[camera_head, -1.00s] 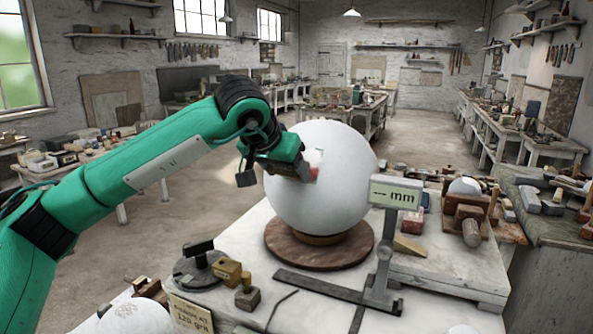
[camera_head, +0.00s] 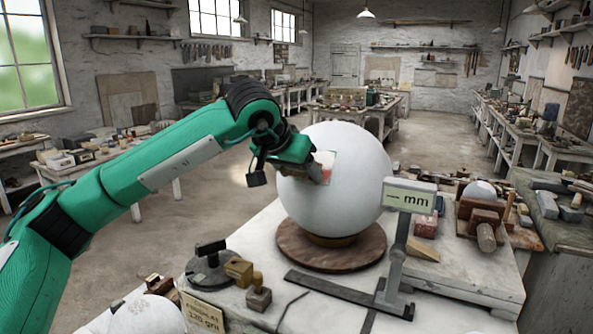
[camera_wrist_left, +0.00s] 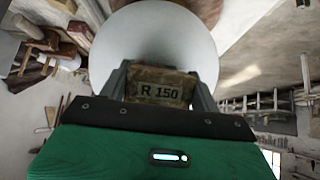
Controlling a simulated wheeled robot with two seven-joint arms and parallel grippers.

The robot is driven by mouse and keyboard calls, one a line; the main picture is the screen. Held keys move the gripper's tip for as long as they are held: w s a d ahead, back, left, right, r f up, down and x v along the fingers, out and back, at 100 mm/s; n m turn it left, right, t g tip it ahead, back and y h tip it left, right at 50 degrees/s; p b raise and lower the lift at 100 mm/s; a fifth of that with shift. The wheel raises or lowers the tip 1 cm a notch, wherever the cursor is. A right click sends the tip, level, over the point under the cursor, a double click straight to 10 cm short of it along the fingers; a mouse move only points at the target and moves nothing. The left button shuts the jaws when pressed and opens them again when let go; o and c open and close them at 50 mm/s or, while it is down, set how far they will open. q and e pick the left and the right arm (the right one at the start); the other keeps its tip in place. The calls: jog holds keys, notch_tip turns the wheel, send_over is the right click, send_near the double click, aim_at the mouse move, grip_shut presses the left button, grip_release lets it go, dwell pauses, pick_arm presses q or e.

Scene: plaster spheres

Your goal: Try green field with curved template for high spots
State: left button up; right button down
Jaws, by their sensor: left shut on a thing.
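A large white plaster sphere (camera_head: 345,205) rests on a round brown wooden base (camera_head: 340,258). My left gripper (camera_head: 312,172) is at that side of the sphere. In the left wrist view my left gripper (camera_wrist_left: 160,88) is shut on a curved template (camera_wrist_left: 160,92) marked "R 150". The sphere (camera_wrist_left: 155,35) lies just beyond the template there. Whether the template touches the plaster cannot be told. My right gripper is not in view.
A gauge stand with a "mm" display (camera_head: 409,196) stands close right of the sphere. A dark round stand (camera_head: 209,265) and small brass blocks (camera_head: 244,273) are at front left. Wooden blocks and tools (camera_head: 480,222) lie at right on the white table (camera_head: 330,306).

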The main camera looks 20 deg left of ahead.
pick_arm(q)
jog(key=shift+w+d+f, duration=0.1)
jog(key=shift+w+f, duration=0.1)
jog(key=shift+w, duration=0.2)
jog(key=shift+w+a, duration=0.2)
jog(key=shift+a, duration=0.8)
jog(key=shift+s+d, duration=0.3)
jog(key=shift+d, duration=0.7)
jog(key=shift+s+d, duration=0.3)
jog(key=shift+d, duration=0.65)
jog(key=shift+w+a, duration=0.2)
jog(key=shift+a, duration=0.45)
jog(key=shift+w+a, duration=0.2)
jog(key=shift+a, duration=0.5)
jog(key=shift+w+a, duration=0.2)
jog(key=shift+a, duration=0.45)
jog(key=shift+s+d+r+b, duration=0.1)
jog(key=shift+s+d+b, duration=0.2)
jog(key=shift+d, duration=0.75)
jog(key=shift+s+d+b, duration=0.15)
jog(key=shift+s+d, duration=0.2)
jog(key=shift+d, duration=0.65)
jog(key=shift+a, duration=0.15)
